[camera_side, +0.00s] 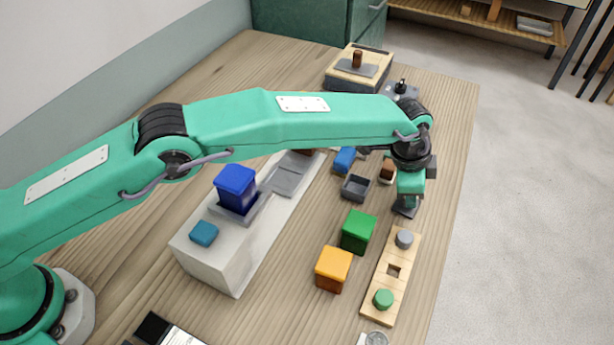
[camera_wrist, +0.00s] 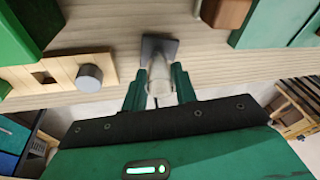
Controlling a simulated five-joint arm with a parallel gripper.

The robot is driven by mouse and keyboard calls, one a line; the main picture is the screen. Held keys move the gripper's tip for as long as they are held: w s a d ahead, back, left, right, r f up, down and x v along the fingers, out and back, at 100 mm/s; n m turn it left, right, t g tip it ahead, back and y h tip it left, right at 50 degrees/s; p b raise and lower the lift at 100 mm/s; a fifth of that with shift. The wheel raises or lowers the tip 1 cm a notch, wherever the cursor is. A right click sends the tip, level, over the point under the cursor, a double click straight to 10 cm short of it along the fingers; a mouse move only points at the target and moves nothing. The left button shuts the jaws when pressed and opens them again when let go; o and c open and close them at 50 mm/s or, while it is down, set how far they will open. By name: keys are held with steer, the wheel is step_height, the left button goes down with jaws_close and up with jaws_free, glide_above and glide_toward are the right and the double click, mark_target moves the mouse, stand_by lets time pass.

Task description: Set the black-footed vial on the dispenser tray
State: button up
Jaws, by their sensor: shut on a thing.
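My gripper (camera_side: 408,190) is at the right of the table, beyond the wooden strip. In the wrist view its two green fingers (camera_wrist: 160,85) are closed around the clear body of the black-footed vial (camera_wrist: 160,47). The vial's dark square foot sticks out past the fingertips; in the side view the foot (camera_side: 405,210) shows below the gripper. I cannot tell whether it touches the table. A small grey open tray (camera_side: 355,188), which may be the dispenser tray, sits left of my gripper and looks empty.
A wooden strip (camera_side: 391,275) with a grey knob, a square hole and a green knob lies in front of my gripper. A green block (camera_side: 358,231) and an orange block (camera_side: 333,268) stand beside it. A long white block (camera_side: 215,262) carries a blue block (camera_side: 236,186) and grey ramp.

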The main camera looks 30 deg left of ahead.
mark_target(397, 211)
steer(key=o, duration=1)
steer(key=shift+c, duration=0.2)
steer(key=shift+r, duration=0.1)
steer(key=v, duration=0.7)
steer(key=shift+r, duration=0.25)
